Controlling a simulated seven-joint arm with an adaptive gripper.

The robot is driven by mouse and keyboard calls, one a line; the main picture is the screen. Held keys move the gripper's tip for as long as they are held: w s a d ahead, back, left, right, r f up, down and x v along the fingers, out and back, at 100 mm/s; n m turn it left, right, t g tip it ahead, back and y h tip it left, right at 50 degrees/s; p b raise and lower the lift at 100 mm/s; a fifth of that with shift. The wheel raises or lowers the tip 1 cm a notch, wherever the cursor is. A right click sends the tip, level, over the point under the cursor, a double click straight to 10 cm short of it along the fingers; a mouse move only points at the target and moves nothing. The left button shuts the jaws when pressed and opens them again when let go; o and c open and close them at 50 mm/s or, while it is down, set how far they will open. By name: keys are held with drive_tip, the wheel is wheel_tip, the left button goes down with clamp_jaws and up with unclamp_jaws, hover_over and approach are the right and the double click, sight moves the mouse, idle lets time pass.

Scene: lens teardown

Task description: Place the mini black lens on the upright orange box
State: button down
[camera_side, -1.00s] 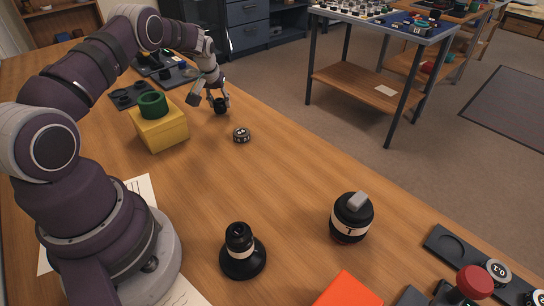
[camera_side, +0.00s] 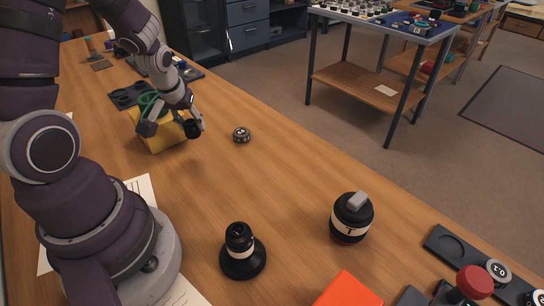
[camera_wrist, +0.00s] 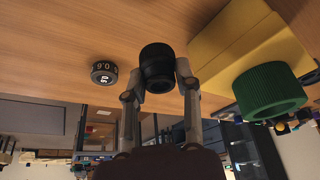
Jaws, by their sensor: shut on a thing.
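My gripper (camera_side: 172,128) is shut on a small black lens (camera_side: 192,129) and holds it above the table, at the right front side of the yellow box. In the wrist view the lens (camera_wrist: 157,62) sits between the two fingertips (camera_wrist: 157,84), its ribbed dark body pointing away from the palm. An orange box (camera_side: 346,291) shows at the bottom edge of the side view, far from my gripper. Only its top part is in the picture, so its lower part is cut off.
The yellow box (camera_side: 164,143) carries a green ring (camera_wrist: 268,91), close beside my gripper. A small black numbered ring (camera_side: 242,135) lies to the right. A black cone-shaped lens (camera_side: 242,256) and a black-and-white lens (camera_side: 351,218) stand on the table (camera_side: 285,200) near the orange box.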

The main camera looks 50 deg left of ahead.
drive_tip(key=w+d+r+m+t+h, duration=0.1)
drive_tip(key=w+d+r+m+h, duration=0.1)
drive_tip(key=w+d+m, duration=0.6)
wheel_tip(320, 180, up, 10)
drive_tip(key=m+g+h, duration=0.2)
drive_tip(key=m+h, duration=0.3)
drive_tip(key=m, duration=0.9)
hover_over(348, 305)
drive_tip(key=shift+m, duration=0.3)
drive_tip(key=f, duration=0.5)
drive_tip(key=s+f, duration=0.1)
drive_tip(key=f, duration=0.2)
drive_tip(key=shift+s+f, duration=0.1)
drive_tip(key=shift+f, duration=0.05)
drive_tip(key=shift+g, duration=0.3)
drive_tip(key=c, duration=0.8)
unclamp_jaws()
drive_tip(key=shift+f, duration=0.1)
